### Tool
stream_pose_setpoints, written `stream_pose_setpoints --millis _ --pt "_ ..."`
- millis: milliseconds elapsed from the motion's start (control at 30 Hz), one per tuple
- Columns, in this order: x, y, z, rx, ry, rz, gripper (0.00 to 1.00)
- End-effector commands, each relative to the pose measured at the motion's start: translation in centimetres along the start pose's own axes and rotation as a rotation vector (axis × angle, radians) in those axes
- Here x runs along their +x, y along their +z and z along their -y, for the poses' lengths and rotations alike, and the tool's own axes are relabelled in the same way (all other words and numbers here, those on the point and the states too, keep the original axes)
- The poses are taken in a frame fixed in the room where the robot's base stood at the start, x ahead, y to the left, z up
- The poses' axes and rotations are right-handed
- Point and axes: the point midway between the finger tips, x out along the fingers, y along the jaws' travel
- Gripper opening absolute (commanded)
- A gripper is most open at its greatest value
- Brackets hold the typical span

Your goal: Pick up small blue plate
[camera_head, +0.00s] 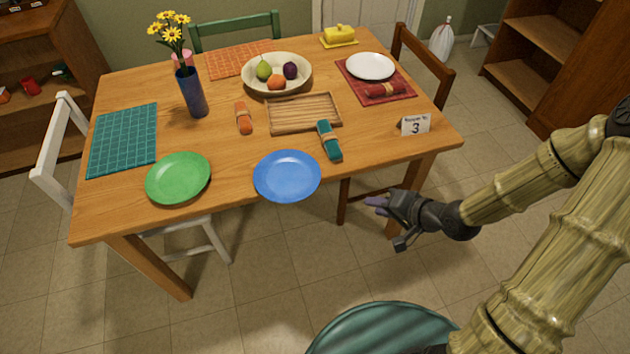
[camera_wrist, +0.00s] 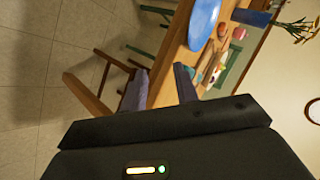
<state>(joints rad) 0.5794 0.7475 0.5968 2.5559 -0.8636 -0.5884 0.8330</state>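The small blue plate (camera_head: 287,176) lies at the front edge of the wooden table, slightly overhanging it. It also shows in the wrist view (camera_wrist: 204,22), at the top and partly cut off. My gripper (camera_head: 377,205) is to the right of the plate, in front of the table and apart from it. In the wrist view its two fingers (camera_wrist: 160,90) stand well apart with nothing between them, so it is open and empty.
A green plate (camera_head: 178,179) lies left of the blue one. A teal rolled napkin (camera_head: 329,140) and a wooden tray (camera_head: 303,113) lie behind it. A brown chair (camera_head: 367,190) is under the front edge.

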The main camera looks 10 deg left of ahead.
Motion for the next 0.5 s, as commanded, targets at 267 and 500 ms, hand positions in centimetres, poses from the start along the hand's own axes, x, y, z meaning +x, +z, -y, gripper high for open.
stream_pose_setpoints --millis 267,500 --pt "-5.6 -1.5 -4.5 -0.229 0.500 0.041 0.30" --pt "-12.7 -1.6 -3.5 -0.281 0.757 0.088 0.30"
